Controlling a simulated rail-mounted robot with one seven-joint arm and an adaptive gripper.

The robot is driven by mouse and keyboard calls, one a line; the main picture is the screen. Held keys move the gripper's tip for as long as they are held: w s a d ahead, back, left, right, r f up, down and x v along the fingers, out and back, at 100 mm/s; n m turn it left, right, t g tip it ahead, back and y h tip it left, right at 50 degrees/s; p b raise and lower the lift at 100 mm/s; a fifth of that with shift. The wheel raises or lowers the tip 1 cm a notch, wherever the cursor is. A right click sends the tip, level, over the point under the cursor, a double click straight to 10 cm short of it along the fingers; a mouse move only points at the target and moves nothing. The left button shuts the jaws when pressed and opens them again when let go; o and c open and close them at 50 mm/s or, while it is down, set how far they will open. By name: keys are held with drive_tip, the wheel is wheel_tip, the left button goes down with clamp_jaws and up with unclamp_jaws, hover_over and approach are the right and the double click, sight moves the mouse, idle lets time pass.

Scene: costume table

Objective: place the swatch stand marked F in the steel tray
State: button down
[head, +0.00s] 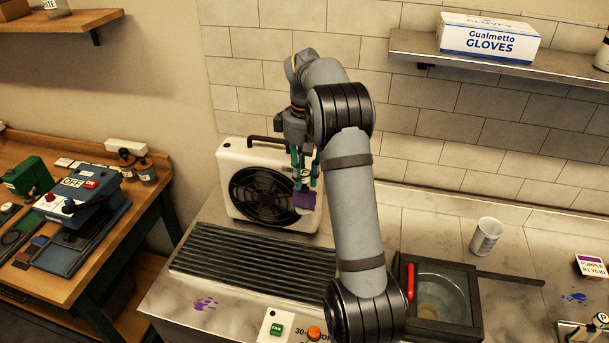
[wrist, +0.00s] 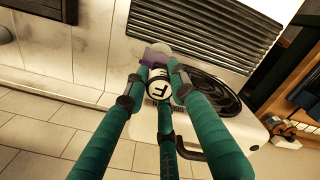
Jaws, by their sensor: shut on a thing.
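My gripper (head: 305,184) is shut on a small swatch stand (head: 304,200) with a purple piece, held in front of the white fan unit. In the wrist view, my gripper's teal fingers (wrist: 160,95) close around the stand's round white disc (wrist: 160,88). The disc's dark letter looks like a turned F, partly covered by the fingers. The purple piece (wrist: 157,52) shows beyond the disc. I cannot make out a steel tray in either view.
The fan unit (head: 234,168) stands behind a ribbed black rack (head: 240,262). A dark-framed basin (head: 397,270) with a red handle is right of my arm, with a white cup (head: 486,236) behind it. A shelf (head: 500,65) is above right.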

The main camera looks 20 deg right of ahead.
drive_tip(key=shift+r+p, duration=3)
drive_tip(key=shift+r, duration=0.05)
drive_tip(key=shift+f, duration=0.1)
drive_tip(key=shift+r, duration=3)
drive_tip(key=shift+r, duration=2.45)
